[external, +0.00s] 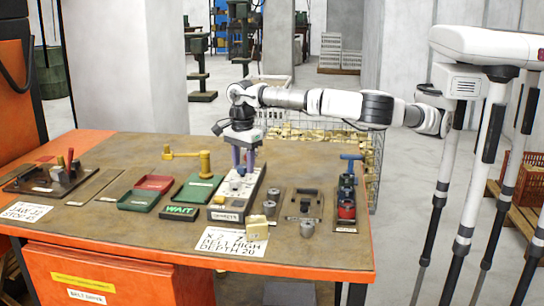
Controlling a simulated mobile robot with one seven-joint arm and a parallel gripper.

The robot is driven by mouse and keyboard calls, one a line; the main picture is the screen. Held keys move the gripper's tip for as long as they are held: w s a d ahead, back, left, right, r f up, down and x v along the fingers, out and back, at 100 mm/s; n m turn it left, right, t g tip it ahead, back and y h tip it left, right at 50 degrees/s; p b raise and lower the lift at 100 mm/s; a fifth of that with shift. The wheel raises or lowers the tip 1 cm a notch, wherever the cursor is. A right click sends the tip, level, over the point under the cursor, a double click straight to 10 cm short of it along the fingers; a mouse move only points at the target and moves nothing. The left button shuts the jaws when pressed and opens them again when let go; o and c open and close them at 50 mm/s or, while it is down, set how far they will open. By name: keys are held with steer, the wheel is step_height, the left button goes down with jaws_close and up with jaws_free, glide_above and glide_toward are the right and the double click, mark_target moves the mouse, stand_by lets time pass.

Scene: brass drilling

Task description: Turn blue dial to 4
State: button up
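My gripper (243,171) points down over a long light-grey control panel (230,202) near the middle of the bench. Its two bluish-purple fingers stand side by side with a narrow gap, their tips at or just above the panel's upper part. A small knob seems to sit at the fingertips, but its colour and scale are too small to read. I cannot tell whether the fingers touch it. No dial on the panel is clearly blue from here. A separate dark fixture with a blue handle (351,158) and a red knob (346,210) stands to the right.
A green tray (139,200), a red tray (155,183) and a green WAIT sign (180,212) lie left of the panel. A brass block (257,227) and white note (231,242) are in front. A wire cage (300,128) is behind.

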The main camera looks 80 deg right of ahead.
steer(key=c, duration=0.7)
steer(key=shift+m, duration=0.3)
steer(key=m, duration=0.5)
steer(key=shift+a+r+p, duration=0.1)
steer(key=shift+a+p, duration=0.05)
steer(key=shift+p, duration=0.25)
steer(key=m, duration=0.5)
steer(key=shift+a+m+p, duration=0.1)
steer(key=shift+m+p, duration=0.3)
steer(key=m+p, duration=0.1)
steer(key=m, duration=0.5)
steer(key=shift+a+r, duration=0.1)
steer(key=shift+a, duration=0.05)
steer(key=m, duration=0.6)
steer(key=shift+w+p, duration=0.1)
steer(key=shift+p, duration=0.3)
